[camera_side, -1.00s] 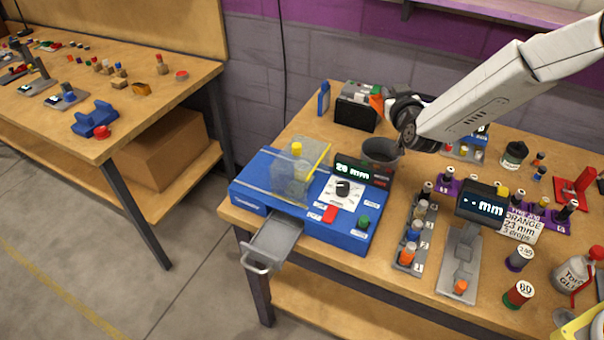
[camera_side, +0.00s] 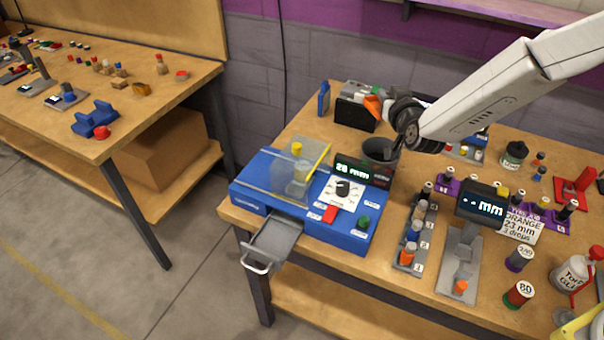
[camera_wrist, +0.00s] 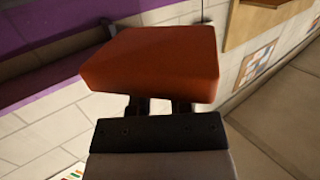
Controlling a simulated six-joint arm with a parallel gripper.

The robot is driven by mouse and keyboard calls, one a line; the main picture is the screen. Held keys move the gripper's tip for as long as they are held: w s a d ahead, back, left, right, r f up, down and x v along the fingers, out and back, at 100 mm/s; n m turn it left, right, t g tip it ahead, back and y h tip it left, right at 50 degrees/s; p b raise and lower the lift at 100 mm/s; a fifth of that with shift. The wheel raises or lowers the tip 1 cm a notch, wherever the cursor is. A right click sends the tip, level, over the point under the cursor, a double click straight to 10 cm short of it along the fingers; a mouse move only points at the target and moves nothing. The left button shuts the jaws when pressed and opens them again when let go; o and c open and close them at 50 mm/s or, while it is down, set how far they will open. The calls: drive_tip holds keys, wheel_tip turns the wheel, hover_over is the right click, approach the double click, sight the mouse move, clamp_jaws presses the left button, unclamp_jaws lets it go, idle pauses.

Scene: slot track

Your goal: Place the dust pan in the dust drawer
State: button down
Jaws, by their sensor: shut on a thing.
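My gripper (camera_wrist: 160,105) is shut on an orange-red, blunt-edged piece (camera_wrist: 155,62) that looks like the dust pan. In the side view a small orange part of it (camera_side: 373,104) shows at the left of my wrist, above the table's back. My gripper's fingers are mostly hidden there. The grey dust drawer (camera_side: 272,242) is pulled out from the front of the blue machine (camera_side: 335,232), past the table's front edge. Its inside looks empty. My gripper is behind and to the right of the drawer, well apart from it.
A dark grey bin (camera_side: 380,150) stands just below my wrist. The blue machine carries a clear cover (camera_side: 290,172), a display (camera_side: 363,171) and a knob. A black box (camera_side: 354,115) stands at the back. Bottles and stands crowd the table's right side. The floor before the drawer is clear.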

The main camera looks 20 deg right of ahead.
drive_tip(key=s+a+f+n+g+y, duration=0.1)
drive_tip(key=s+a+f+n+y, duration=0.2)
drive_tip(key=s+a, duration=0.45)
drive_tip(key=s+a+f+n+y, duration=0.1)
drive_tip(key=s+a+n+y, duration=0.1)
drive_tip(key=s+a+y, duration=0.45)
drive_tip(key=s+a+f+n+g+y, duration=0.1)
drive_tip(key=s+a+f+n+y, duration=0.15)
drive_tip(key=s+a, duration=0.65)
hover_over(275, 241)
drive_tip(key=shift+n, duration=0.35)
drive_tip(key=f, duration=0.5)
drive_tip(key=s+f, duration=0.1)
drive_tip(key=f, duration=0.2)
drive_tip(key=shift+d+f, duration=0.3)
drive_tip(key=shift+f, duration=0.05)
drive_tip(key=shift+w+a+f, duration=0.2)
drive_tip(key=shift+w+f, duration=0.15)
drive_tip(key=shift+f, duration=0.05)
drive_tip(key=shift+w+a+f, duration=0.15)
drive_tip(key=shift+w+f, duration=0.1)
drive_tip(key=shift+f, duration=1.55)
drive_tip(key=shift+f, duration=0.1)
